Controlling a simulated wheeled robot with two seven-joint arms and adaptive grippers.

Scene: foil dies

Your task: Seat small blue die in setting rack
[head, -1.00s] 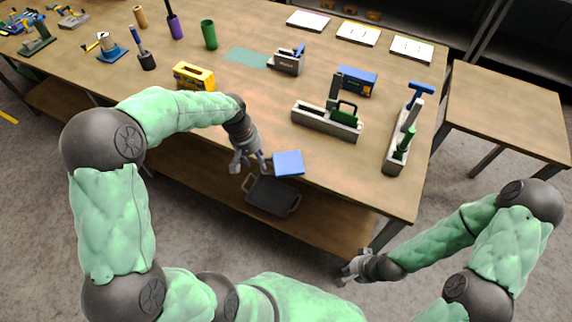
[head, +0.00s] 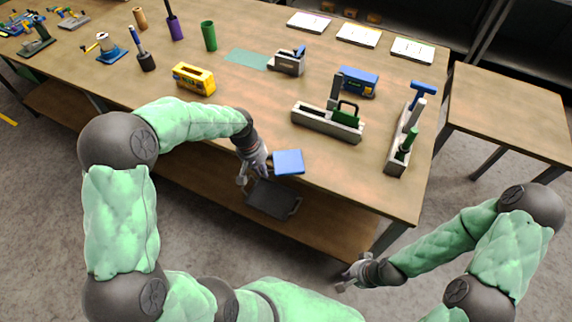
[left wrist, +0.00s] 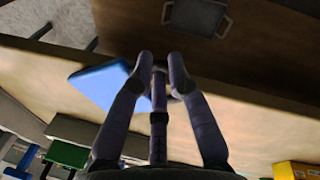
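A flat blue square block (head: 288,162) lies at the front edge of the table; it also shows in the left wrist view (left wrist: 100,84). I cannot tell for sure whether it is the small blue die. My left gripper (head: 253,178) is just left of it, off the table's front edge. Its fingers (left wrist: 160,62) are apart, with nothing between them. A grey rack (head: 312,119) with a green-handled piece (head: 345,112) stands behind the block. A second grey rack (head: 393,158) holds a blue T-handled piece (head: 422,88) and a green one. My right gripper (head: 350,273) is open and empty, away from the table.
A yellow box (head: 194,78), a blue box (head: 358,80) and a small grey holder (head: 287,64) stand on the table (head: 260,110). A dark tray (head: 272,199) sits on the lower shelf. The tabletop between the yellow box and grey rack is clear.

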